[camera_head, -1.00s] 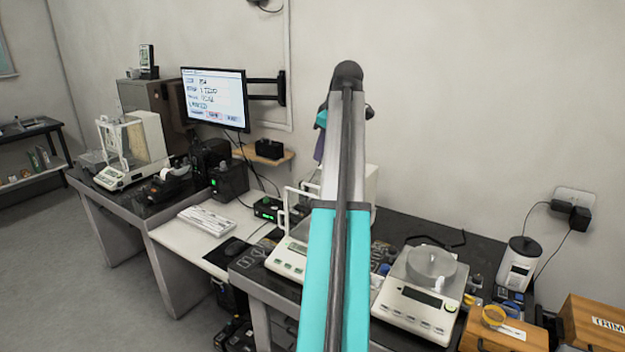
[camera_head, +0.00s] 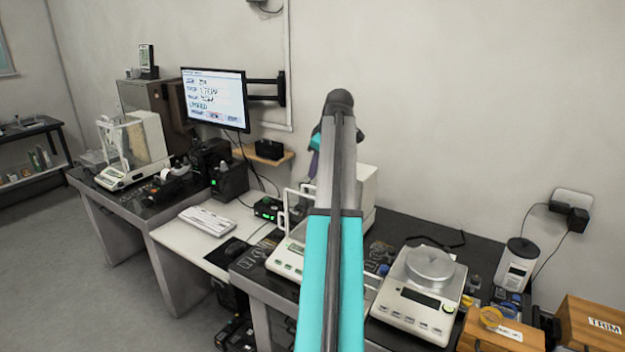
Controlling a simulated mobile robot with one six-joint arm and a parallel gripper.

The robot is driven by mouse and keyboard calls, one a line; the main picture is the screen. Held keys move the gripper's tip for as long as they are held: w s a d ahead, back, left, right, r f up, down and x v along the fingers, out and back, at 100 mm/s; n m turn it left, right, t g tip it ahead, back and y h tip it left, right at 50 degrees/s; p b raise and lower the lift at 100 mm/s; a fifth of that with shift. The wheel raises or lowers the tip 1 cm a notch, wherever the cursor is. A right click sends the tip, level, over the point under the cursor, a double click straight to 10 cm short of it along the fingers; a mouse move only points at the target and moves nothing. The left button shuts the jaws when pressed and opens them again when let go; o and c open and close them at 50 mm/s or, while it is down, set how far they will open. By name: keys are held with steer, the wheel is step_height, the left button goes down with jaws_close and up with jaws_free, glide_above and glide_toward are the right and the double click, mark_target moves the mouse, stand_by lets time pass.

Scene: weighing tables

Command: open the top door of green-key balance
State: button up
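A white balance (camera_head: 285,259) with a small display and green marks on its front panel stands on the dark table, behind and left of my arm. Its white upright frame parts (camera_head: 290,200) show left of the arm, and its pale housing (camera_head: 367,188) shows on the right. My arm covers its middle, and I cannot make out its top door. My gripper (camera_head: 314,164) shows only as a small dark purple piece beyond the arm, above the balance. Its fingertips are hidden, so I cannot tell whether it touches anything.
A second balance (camera_head: 412,311) with a round metal pan stands to the right. Wooden boxes (camera_head: 592,325) sit at the front right. Another shielded balance (camera_head: 118,178) stands on the far left table. A monitor (camera_head: 214,99) is on a wall arm, with a keyboard (camera_head: 208,220) below.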

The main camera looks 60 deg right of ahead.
mark_target(310, 186)
steer(key=shift+p+x, duration=0.95)
steer(key=shift+x, duration=2.55)
steer(key=shift+c, duration=0.3)
jaws_close()
